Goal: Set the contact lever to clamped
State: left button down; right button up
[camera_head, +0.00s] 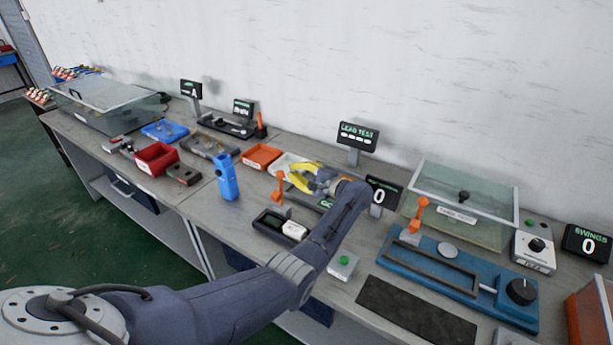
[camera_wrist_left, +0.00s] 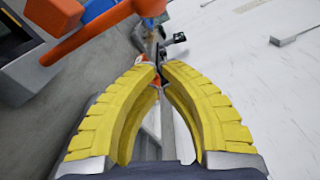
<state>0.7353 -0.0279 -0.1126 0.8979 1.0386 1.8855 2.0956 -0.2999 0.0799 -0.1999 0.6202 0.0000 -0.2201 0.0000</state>
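An orange lever (camera_head: 279,187) stands upright on a small station in the middle of the bench. A close orange bar with a rounded end, which looks like this lever, crosses the upper left of the left wrist view (camera_wrist_left: 95,32). Which marked position the lever is in cannot be read. My right gripper is out of view.
A second orange lever (camera_head: 418,213) stands on a blue fixture (camera_head: 450,268) to the right. A blue upright device (camera_head: 226,177), a red bin (camera_head: 157,157) and an orange tray (camera_head: 261,156) stand left. A lead test display (camera_head: 357,137) is behind. A dark mat (camera_head: 416,312) lies clear in front.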

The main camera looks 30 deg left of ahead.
pick_arm(q)
jog(key=shift+s+a+r, duration=0.1)
jog(key=shift+s+r, duration=0.25)
jog(key=shift+s, duration=0.5)
jog(key=shift+s+a+r, duration=0.1)
jog(key=shift+s+r, duration=0.2)
jog(key=shift+s, duration=0.55)
jog(key=shift+s+r, duration=0.1)
jog(key=shift+s, duration=0.05)
